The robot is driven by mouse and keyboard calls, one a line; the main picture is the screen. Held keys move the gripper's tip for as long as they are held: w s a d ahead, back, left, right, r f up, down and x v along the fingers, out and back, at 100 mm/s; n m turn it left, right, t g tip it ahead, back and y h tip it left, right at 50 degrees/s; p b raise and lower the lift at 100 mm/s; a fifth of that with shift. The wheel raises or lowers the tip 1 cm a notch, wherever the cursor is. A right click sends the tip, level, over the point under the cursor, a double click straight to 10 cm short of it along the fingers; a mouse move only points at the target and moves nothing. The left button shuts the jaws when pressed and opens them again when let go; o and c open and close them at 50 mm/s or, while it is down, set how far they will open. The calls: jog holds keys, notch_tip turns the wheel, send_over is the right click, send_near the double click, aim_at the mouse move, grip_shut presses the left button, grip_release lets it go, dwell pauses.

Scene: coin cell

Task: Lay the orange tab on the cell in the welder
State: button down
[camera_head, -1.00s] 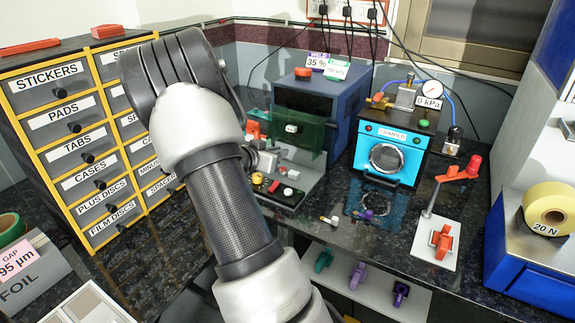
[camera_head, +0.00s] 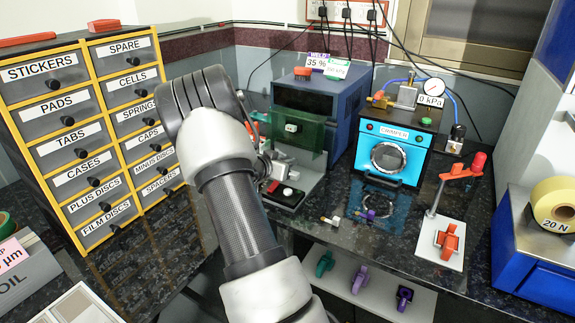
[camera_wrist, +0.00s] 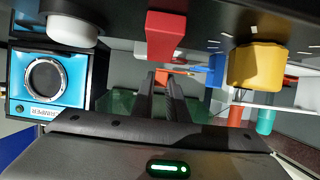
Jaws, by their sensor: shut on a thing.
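The welder (camera_head: 318,102) is a dark blue box with a green shield (camera_head: 299,131) at the back of the counter. A small white round piece (camera_head: 287,191) and a red piece show on its dark base; I cannot make out the cell there. My gripper is mostly hidden behind my arm in the head view, close to the welder's front left. In the wrist view my gripper (camera_wrist: 165,82) has its dark fingers close together, with a thin orange strip (camera_wrist: 180,71), seemingly the orange tab, at their tips. A red block (camera_wrist: 164,35) shows beyond them.
The blue crimper (camera_head: 388,155) stands right of the welder. A red-handled stand (camera_head: 447,240) is farther right. Labelled drawers (camera_head: 85,135) fill the left. In the wrist view a yellow block (camera_wrist: 256,66) and a white cylinder (camera_wrist: 72,30) sit near the fingers.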

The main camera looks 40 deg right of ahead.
jog(key=shift+f, duration=0.55)
jog(key=c, duration=1.7)
grip_release()
jog(key=shift+c, duration=0.2)
